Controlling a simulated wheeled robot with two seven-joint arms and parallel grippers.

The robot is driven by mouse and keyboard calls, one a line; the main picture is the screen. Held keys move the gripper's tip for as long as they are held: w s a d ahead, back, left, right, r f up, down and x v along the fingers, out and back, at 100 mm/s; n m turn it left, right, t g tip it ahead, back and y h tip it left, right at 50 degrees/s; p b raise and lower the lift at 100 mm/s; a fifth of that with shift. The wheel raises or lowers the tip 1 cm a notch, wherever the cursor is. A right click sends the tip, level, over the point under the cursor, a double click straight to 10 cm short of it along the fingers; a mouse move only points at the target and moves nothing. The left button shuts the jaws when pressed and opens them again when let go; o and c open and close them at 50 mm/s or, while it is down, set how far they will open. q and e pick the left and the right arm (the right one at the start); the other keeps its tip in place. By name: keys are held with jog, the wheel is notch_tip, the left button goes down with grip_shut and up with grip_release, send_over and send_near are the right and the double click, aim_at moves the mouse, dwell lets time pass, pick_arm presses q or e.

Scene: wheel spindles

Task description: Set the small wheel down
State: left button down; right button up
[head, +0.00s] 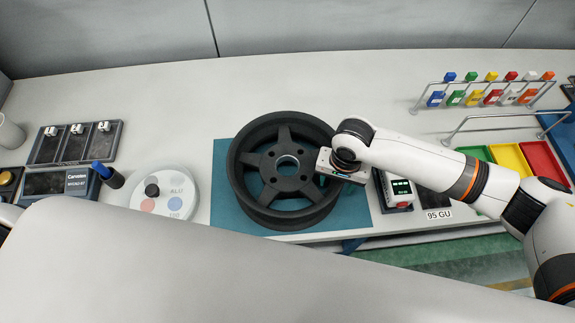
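The dark grey five-spoke wheel (287,183) lies flat, face up, over a teal mat (225,212) on the bench. I cannot tell whether it rests on the mat or is just above it. My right gripper (342,168) is at the wheel's right rim, with its body over the rim's edge. Its fingers are hidden from above, so I cannot see whether they are closed on the rim. My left gripper is not in view.
Left of the mat are a round white dial unit (165,195), a blue pen in a holder (108,174) and a black tray (75,143). Right of it are a small display device (399,191), coloured bins (510,157) and a rack of coloured tags (492,97). Bench space behind the wheel is clear.

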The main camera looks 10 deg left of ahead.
jog(key=shift+c, duration=0.3)
grip_shut()
dwell(1.0)
jog(key=shift+w+a+r, duration=0.1)
jog(key=shift+a+r, duration=0.05)
